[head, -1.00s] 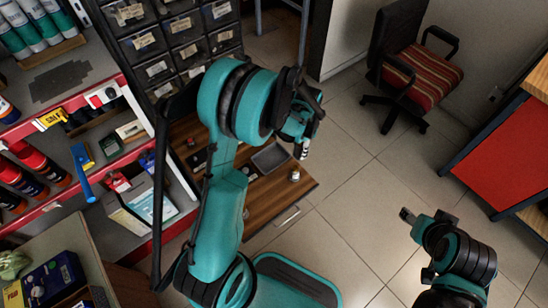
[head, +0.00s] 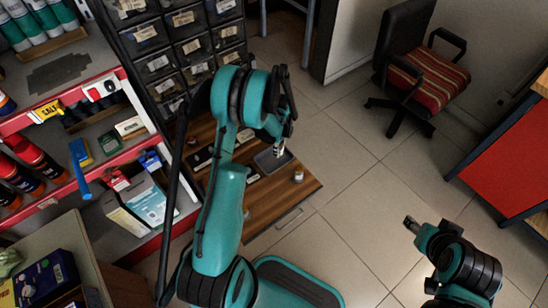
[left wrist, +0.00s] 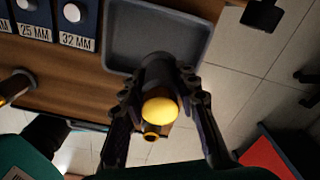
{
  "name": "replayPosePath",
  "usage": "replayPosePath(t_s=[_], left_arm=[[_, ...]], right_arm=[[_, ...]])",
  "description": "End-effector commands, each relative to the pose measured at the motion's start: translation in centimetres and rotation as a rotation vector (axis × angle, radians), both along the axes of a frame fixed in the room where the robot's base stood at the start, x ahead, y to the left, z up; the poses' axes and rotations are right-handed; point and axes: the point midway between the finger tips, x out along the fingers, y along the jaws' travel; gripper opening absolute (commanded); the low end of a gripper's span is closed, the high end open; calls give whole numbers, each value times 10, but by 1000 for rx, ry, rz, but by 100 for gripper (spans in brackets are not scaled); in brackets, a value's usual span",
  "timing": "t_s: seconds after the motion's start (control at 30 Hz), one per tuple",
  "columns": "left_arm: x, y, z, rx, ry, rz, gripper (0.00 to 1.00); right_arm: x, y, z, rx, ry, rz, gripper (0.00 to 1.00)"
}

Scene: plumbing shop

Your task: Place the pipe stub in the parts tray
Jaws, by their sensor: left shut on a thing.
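My left gripper (head: 281,147) is over the bench, close above the grey parts tray (head: 268,165). In the left wrist view its two fingers (left wrist: 160,82) are shut on the pipe stub (left wrist: 158,66), a dark cylinder with a bright yellow near end. The stub's far end overlaps the near edge of the tray (left wrist: 190,55) in that view; I cannot tell its height above the tray. The visible part of the tray looks empty. My right gripper (head: 411,223) is at the lower right, over the floor; its finger opening is too small to judge.
The wooden bench (head: 265,205) holds a small brass-like fitting (head: 298,174) near its front right corner. Blue size blocks (left wrist: 78,15) stand left of the tray. Drawer cabinets (head: 185,45) rise behind, and a shelf (head: 100,165) stands left.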

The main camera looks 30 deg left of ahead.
Motion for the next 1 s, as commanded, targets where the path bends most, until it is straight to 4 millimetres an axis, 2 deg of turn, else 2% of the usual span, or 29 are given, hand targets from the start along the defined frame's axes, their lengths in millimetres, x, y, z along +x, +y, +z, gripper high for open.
replayPosePath(t_s=[0.03, 0.2, 0.33, 0.53, 0.93, 0.97, 1.0], left_arm=[[-2, 8, -7, 0, 0, 3, 0], [-5, 20, -12, 0, 0, 1, 0], [-5, 20, -22, 0, 0, 0, 0], [-5, 20, -52, 0, 0, 0, 0], [-5, 20, -55, 0, 0, 0, 0], [-5, 20, -55, 0, 0, 1, 35], [-5, 20, -55, 0, 0, 1, 46]], right_arm=[[0, 0, -5, 0, 0, 0, 50], [0, 0, -8, 0, 0, 0, 50], [0, 0, -14, 0, 0, 0, 50], [0, 0, -30, 0, 0, 0, 50], [0, 0, -28, 0, 0, 0, 50], [0, 0, -28, 0, 0, 0, 50], [0, 0, -28, 0, 0, 0, 50]])
